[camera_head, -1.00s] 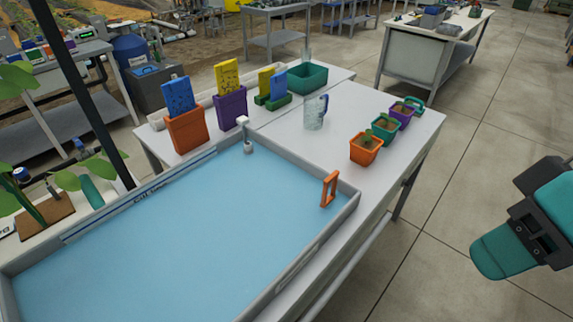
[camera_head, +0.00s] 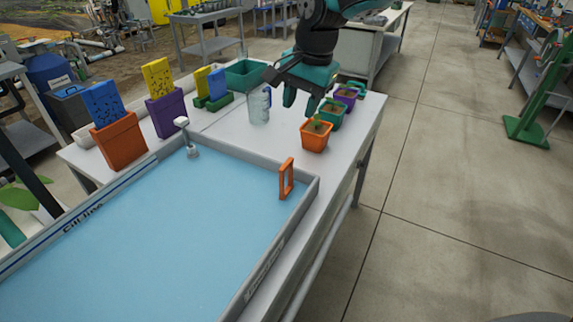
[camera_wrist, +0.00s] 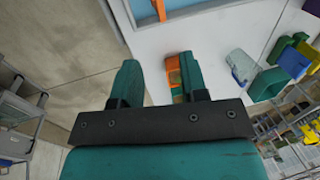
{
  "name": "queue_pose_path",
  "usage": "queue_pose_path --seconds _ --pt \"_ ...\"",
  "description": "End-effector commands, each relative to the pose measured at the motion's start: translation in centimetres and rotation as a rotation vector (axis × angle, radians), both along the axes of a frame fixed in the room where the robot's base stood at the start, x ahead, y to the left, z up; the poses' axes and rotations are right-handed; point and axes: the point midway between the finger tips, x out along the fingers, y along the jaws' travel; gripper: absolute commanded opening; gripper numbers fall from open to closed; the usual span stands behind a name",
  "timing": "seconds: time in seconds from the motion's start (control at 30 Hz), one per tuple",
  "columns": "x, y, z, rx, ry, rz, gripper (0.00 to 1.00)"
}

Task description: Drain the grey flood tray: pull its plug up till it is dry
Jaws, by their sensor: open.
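The grey flood tray (camera_head: 303,196) is filled with light blue water and lies on the white bench. An orange upright loop handle (camera_head: 286,179) stands in its right corner; the plug itself is hidden below it. An orange piece, likely the same handle, shows at the top edge of the wrist view (camera_wrist: 160,9). My gripper (camera_head: 301,104) is open and empty above the bench, behind and apart from the handle, near the small pots. In the wrist view, its teal fingers (camera_wrist: 160,75) are spread, with an orange pot (camera_wrist: 173,73) below between them.
Orange (camera_head: 315,136), teal (camera_head: 330,115) and purple (camera_head: 346,95) seedling pots line the bench's right side. A clear jug (camera_head: 259,106) stands left of my gripper. A white-topped fitting (camera_head: 182,123) stands in the tray's back corner. Bench top between handle and jug is clear.

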Motion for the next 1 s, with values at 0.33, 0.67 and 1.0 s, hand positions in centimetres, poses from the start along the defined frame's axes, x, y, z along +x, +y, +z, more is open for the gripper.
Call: queue_pose_path --seconds 0.33,0.67,1.0 --pt "0.6 1.1 -7.0 -0.002 0.006 0.004 0.4" --pt "1.3 2.3 -13.7 -0.001 0.003 0.005 0.4" --pt "1.7 2.7 -16.2 0.0 0.0 0.005 0.4"
